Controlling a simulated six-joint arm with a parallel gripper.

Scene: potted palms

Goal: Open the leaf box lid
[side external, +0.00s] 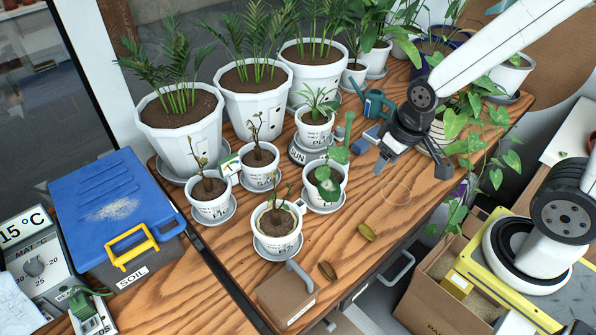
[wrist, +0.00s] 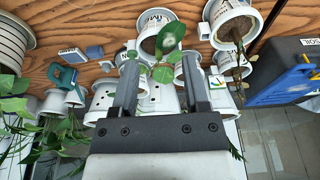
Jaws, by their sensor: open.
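A small brown box (side external: 285,300) with a white label and a grey handle (side external: 300,275) stands at the table's front edge in the side external view. I take it to be the leaf box; its top looks closed. It does not show in the wrist view. My gripper (side external: 410,168) is open and empty above the right part of the table, well up and right of the box. In the wrist view, the two fingers of my gripper (wrist: 162,60) are spread apart, with pots and a green leaf beyond them.
Two dry leaves (side external: 366,231) (side external: 327,270) lie on the wooden table. Small potted plants (side external: 277,228) stand behind the box, with large palms (side external: 182,115) farther back. A blue-lidded soil bin (side external: 115,205) stands left. A teal watering can (side external: 374,104) is near my gripper. Bare wood lies around the dry leaves.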

